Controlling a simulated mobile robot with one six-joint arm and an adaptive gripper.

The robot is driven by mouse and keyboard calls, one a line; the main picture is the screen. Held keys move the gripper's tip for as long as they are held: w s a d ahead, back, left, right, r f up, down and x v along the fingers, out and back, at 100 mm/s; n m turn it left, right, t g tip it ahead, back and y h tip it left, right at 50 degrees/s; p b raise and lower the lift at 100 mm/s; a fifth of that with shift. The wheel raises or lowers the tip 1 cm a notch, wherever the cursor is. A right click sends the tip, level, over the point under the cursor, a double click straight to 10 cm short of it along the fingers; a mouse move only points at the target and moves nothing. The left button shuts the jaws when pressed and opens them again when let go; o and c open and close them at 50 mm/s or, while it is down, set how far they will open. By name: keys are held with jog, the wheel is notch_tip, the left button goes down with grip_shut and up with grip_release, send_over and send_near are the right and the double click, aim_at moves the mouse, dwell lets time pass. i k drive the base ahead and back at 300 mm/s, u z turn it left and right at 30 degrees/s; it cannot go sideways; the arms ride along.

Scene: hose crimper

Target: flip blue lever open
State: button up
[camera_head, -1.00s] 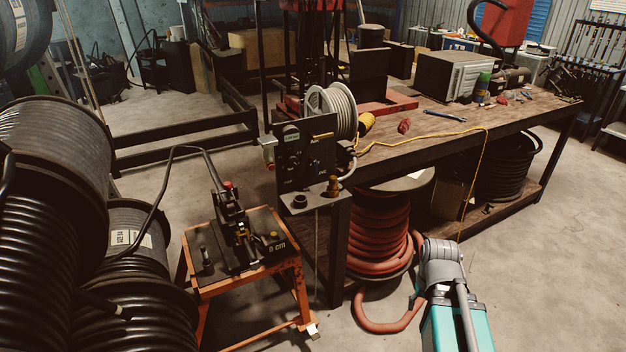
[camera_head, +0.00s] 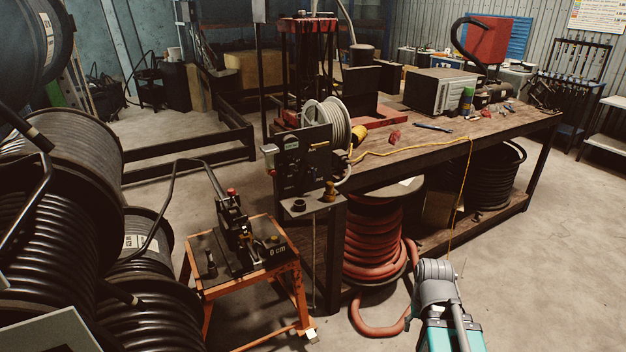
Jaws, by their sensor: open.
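I cannot make out a blue lever in this view. A black machine with a control panel (camera_head: 303,160) stands at the near corner of the workbench, with a brass-coloured fitting in front of it. A smaller dark device (camera_head: 236,226) with a long bent handle and a red knob stands on an orange-framed stand (camera_head: 290,283) left of the bench. Part of my arm, grey and teal, shows at the bottom right, in front of the bench and apart from both machines. My gripper is out of view.
The workbench (camera_head: 415,150) carries a white hose reel (camera_head: 327,125), a yellow cord, tools and a metal box (camera_head: 440,91). A red hose coil (camera_head: 374,241) sits beneath it. Large black hose reels (camera_head: 62,220) crowd the left. Open floor (camera_head: 545,275) lies to the right.

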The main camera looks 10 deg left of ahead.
aim_at(311, 170)
jog(key=u, duration=0.45)
jog(key=i, duration=1.15)
jog(key=z, duration=0.3)
